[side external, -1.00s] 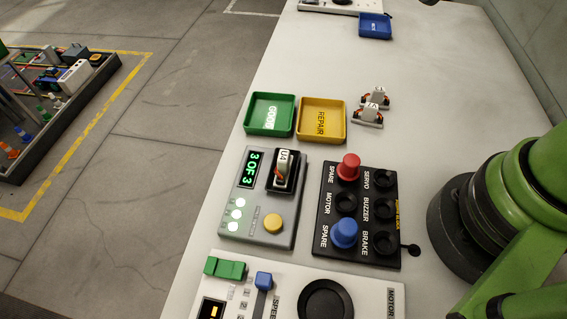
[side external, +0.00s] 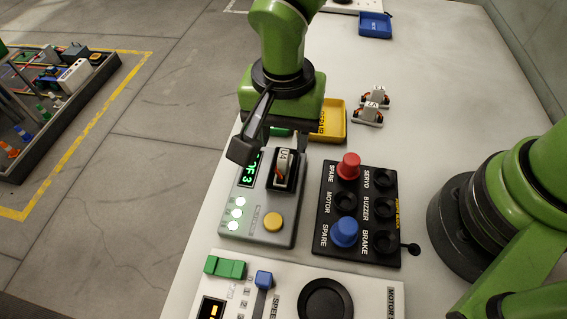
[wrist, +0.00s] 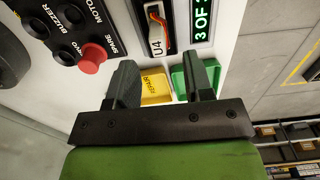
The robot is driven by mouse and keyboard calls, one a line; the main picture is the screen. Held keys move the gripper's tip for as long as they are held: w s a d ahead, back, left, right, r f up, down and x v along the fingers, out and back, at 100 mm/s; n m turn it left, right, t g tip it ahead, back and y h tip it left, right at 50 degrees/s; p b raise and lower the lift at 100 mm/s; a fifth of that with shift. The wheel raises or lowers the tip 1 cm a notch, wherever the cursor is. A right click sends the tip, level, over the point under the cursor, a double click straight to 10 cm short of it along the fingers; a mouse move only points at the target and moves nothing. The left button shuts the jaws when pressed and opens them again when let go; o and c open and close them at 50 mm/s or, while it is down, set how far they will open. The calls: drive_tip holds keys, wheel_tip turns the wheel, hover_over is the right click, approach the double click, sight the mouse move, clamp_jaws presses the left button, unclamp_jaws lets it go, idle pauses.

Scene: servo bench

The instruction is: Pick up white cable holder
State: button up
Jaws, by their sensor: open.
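A white part labelled U4 (side external: 285,168), with red-orange wiring, sits in the black slot of the grey tester (side external: 232,208). It also shows in the wrist view (wrist: 156,36), at top centre. No other part is clearly a cable holder; two white parts with orange wires (side external: 372,105) stand on the bench to the right of the trays. My gripper (side external: 256,138) is above the far end of the tester. In the wrist view, my gripper (wrist: 165,76) has its two dark fingers wide apart with nothing between them, short of the U4 part.
The yellow REPAIR tray (side external: 335,121) and the green tray (wrist: 181,84) lie under my gripper. A black panel with a red knob (side external: 348,166) and a blue knob (side external: 344,232) stands right of the tester. A white motor panel (side external: 375,300) is in front.

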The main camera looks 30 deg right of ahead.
sight(283, 155)
drive_tip(key=f, duration=0.5)
drive_tip(key=shift+s+a+f, duration=0.1)
drive_tip(key=shift+s+f, duration=0.1)
clamp_jaws()
